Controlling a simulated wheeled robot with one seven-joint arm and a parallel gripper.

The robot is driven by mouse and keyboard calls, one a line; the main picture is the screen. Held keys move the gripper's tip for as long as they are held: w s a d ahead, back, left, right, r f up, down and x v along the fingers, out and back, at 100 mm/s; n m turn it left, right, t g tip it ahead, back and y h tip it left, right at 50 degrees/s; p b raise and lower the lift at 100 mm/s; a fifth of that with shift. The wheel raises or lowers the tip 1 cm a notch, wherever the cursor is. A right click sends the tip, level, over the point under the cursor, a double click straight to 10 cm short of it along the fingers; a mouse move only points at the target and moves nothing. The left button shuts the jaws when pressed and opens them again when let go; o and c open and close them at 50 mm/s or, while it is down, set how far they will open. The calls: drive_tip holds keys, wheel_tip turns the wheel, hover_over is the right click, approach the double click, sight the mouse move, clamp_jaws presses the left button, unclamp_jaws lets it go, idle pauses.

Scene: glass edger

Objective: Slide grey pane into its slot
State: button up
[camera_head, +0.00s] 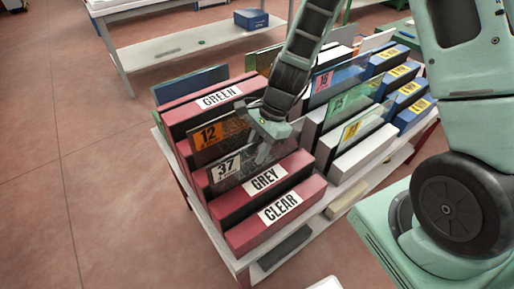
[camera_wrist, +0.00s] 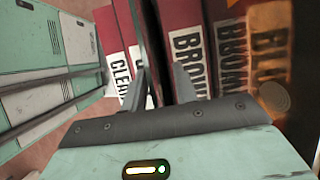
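A smoky, see-through grey pane (camera_head: 230,172) with a white "37" label stands upright in the red rack, just behind the block marked GREY (camera_head: 264,180). Its lower edge is hidden by that block, so I cannot tell how deep it sits. My gripper (camera_head: 264,148) is at the pane's upper right part, with a finger showing in front of the glass. In the wrist view my gripper (camera_wrist: 160,82) has its fingers apart, one on each side of a dark upright pane edge (camera_wrist: 151,45), with a gap seen beside it.
A pane labelled "12" (camera_head: 208,134) stands behind, near the GREEN block (camera_head: 217,98). The CLEAR block (camera_head: 280,208) is in front. More panes and white and blue blocks (camera_head: 412,113) stand at right. A table (camera_head: 180,47) is behind; the floor at left is clear.

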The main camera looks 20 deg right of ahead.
drive_tip(key=s+v, duration=0.1)
drive_tip(key=v, duration=1.6)
drive_tip(key=shift+w+r, duration=0.25)
drive_tip(key=shift+w, duration=0.25)
drive_tip(key=s+a+n+h, duration=0.2)
drive_tip(key=s+a+n, duration=0.4)
drive_tip(key=s+n, duration=0.3)
drive_tip(key=s+a+n+h, duration=0.2)
drive_tip(key=s+a+n, duration=0.4)
drive_tip(key=s+n, duration=0.4)
drive_tip(key=r+n, duration=0.1)
drive_tip(key=n, duration=0.3)
drive_tip(key=shift+s+a+t, duration=0.15)
drive_tip(key=shift+s+t, duration=0.15)
